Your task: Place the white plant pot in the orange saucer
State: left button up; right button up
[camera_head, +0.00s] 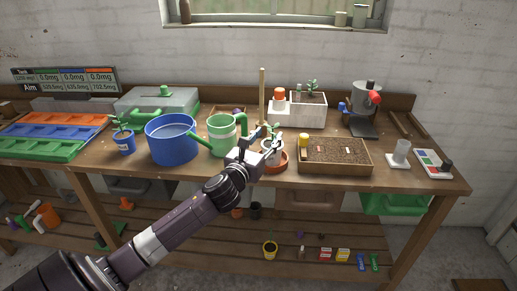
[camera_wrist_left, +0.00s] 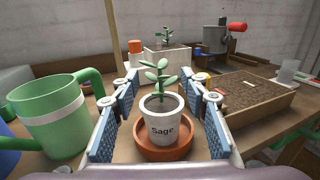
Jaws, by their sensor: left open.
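The white plant pot (camera_wrist_left: 160,130), labelled "Sage" and holding a green seedling, stands upright inside the orange saucer (camera_wrist_left: 146,154) in the left wrist view. In the head view the saucer (camera_head: 279,166) sits near the front edge of the bench, and my gripper partly hides the pot. My left gripper (camera_wrist_left: 160,104) is open. Its blue-padded fingers stand on the left and right of the pot, with visible gaps on both sides. My right gripper is not in view.
A wooden soil tray (camera_head: 336,170) is close on the right. A white planter box (camera_head: 306,113) and a thin upright stick (camera_head: 262,95) are behind.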

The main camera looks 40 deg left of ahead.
pick_arm(q)
jog(key=v, duration=0.7)
jog(key=shift+b, duration=0.4)
jog(key=shift+s, duration=0.1)
